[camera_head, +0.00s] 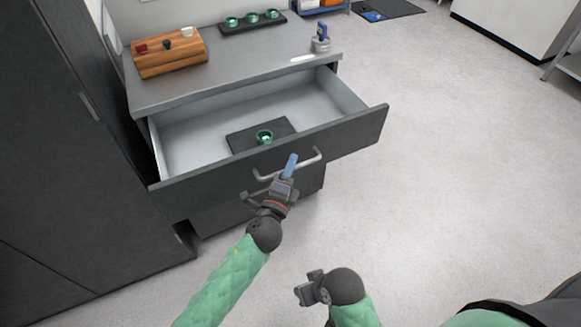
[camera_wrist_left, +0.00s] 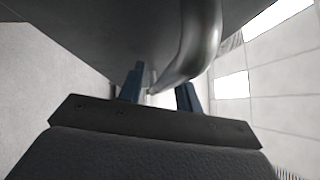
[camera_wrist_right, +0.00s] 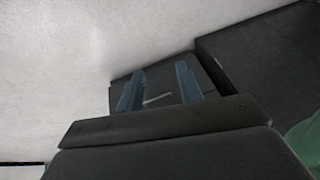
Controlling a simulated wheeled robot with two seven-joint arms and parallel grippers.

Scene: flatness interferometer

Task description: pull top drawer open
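The top drawer (camera_head: 345,137) of the grey cabinet is pulled far out, its dark front facing me. A metal bar handle (camera_head: 312,162) is on its front; it also shows in the left wrist view (camera_wrist_left: 203,40). My left gripper (camera_head: 290,167) is at this handle. In the left wrist view its blue fingers (camera_wrist_left: 160,92) stand apart with the bar running between them; firm contact is not visible. My right gripper (camera_head: 305,290) is low in front, away from the cabinet. In the right wrist view its fingers (camera_wrist_right: 160,90) are apart and empty.
Inside the drawer a green cup (camera_head: 264,137) sits on a dark mat (camera_head: 243,141). On the cabinet top are a wooden block (camera_head: 172,58), a dark tray (camera_head: 233,29) with green cups and a blue-handled tool (camera_head: 321,38). A dark cupboard (camera_head: 60,150) stands left. Floor to the right is clear.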

